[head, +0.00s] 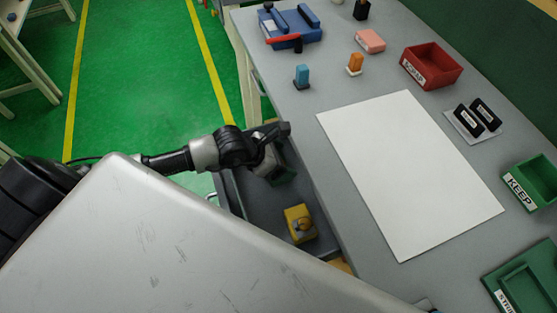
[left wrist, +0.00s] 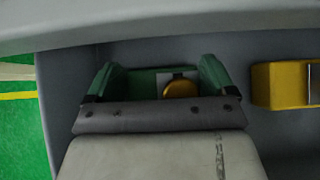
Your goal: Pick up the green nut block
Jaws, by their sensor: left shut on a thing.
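The green nut block (left wrist: 140,84) has a pale patch and a round brass nut on its face. In the left wrist view it sits between the fingers of my left gripper (left wrist: 160,80), which is shut on it. In the head view my left gripper (head: 272,160) is low in the grey drawer, beside the workbench. There the block (head: 288,175) is mostly hidden by the gripper, with only some green showing. I cannot tell whether the block still touches the drawer floor. My right gripper is not in view.
A yellow nut block (head: 300,222) lies in the drawer (head: 240,197), close to the green one. The bench edge runs along the drawer's right. On the bench lie a white sheet (head: 405,175), a red bin (head: 437,65), a green KEEP bin (head: 535,182) and a blue fixture (head: 292,27).

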